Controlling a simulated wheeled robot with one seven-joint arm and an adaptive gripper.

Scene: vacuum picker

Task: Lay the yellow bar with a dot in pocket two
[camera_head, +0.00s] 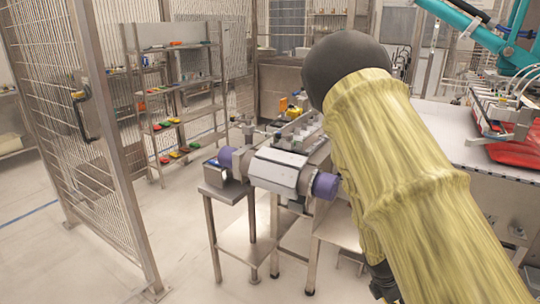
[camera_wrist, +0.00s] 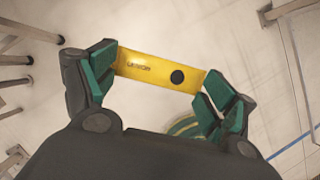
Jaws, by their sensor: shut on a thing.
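In the wrist view, my gripper (camera_wrist: 160,92) is shut on a yellow bar (camera_wrist: 150,69) with a black dot (camera_wrist: 178,77) near its right end and small dark lettering near its left. The green finger pads press on the bar's two ends. It is held in the air, with pale floor behind it. In the head view, my yellow-sleeved arm fills the right half, and neither the gripper nor the bar can be seen. I cannot make out any pocket two in either view.
A steel bench (camera_head: 228,192) carries a white-topped machine (camera_head: 279,168) with purple end caps. A shelf rack (camera_head: 176,87) with small coloured items stands behind a mesh gate (camera_head: 75,110) at left. A white table (camera_head: 455,140) with a red item (camera_head: 515,152) is at right. Floor at lower left is clear.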

